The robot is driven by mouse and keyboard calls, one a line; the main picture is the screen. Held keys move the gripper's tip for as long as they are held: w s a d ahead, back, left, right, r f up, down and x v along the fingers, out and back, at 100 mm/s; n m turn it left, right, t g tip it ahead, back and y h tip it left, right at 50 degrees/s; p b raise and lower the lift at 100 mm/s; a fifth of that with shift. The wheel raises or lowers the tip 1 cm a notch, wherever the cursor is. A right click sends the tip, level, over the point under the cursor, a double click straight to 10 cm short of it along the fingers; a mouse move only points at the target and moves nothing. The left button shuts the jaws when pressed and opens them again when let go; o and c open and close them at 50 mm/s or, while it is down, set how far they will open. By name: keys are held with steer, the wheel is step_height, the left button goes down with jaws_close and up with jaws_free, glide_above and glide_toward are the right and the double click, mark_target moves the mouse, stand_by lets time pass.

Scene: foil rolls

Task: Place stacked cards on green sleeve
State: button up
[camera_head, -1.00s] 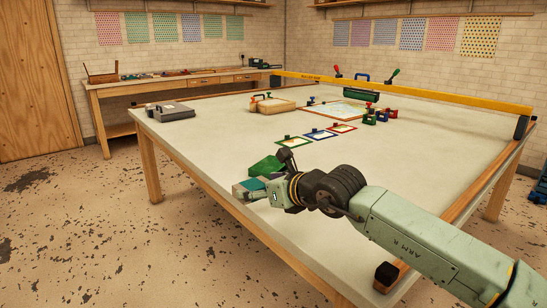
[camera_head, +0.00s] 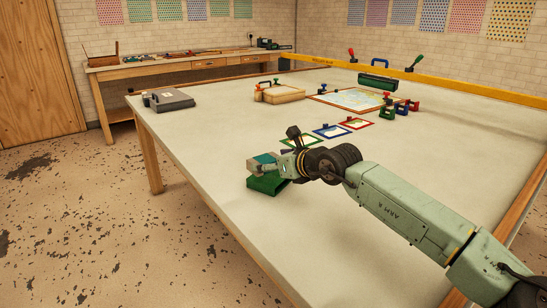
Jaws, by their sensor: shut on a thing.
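The stacked cards (camera_head: 262,161), a small block with a teal top and pale side, are in my gripper (camera_head: 279,166). The gripper is shut on them at the near left part of the table. The green sleeve (camera_head: 264,185), a dark green block-like piece, is directly below the cards in the picture, near the table's left edge. The cards overlap its upper part in this view. I cannot tell whether they touch it or are held just above it. My fingertips are small and partly hidden by the wrist.
Green (camera_head: 306,140), blue (camera_head: 332,131) and red (camera_head: 356,123) framed cards lie just behind my gripper. A grey case (camera_head: 170,100), a wooden box (camera_head: 279,93) and a map board (camera_head: 350,99) are farther back. The table's left front is bare.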

mark_target(273, 161)
steer(key=w, duration=0.2)
steer(key=w+p, duration=0.1)
steer(key=w, duration=0.2)
steer(key=w+p, duration=0.1)
steer(key=w, duration=0.2)
steer(key=shift+w+d+f, duration=0.1)
steer(key=shift+w+f, duration=0.05)
steer(key=shift+f, duration=0.25)
steer(key=shift+f+p, duration=0.6)
steer(key=shift+f, duration=1.35)
steer(key=o, duration=1.2)
steer(key=shift+r, duration=0.25)
steer(key=b+v, duration=0.3)
steer(key=v, duration=0.9)
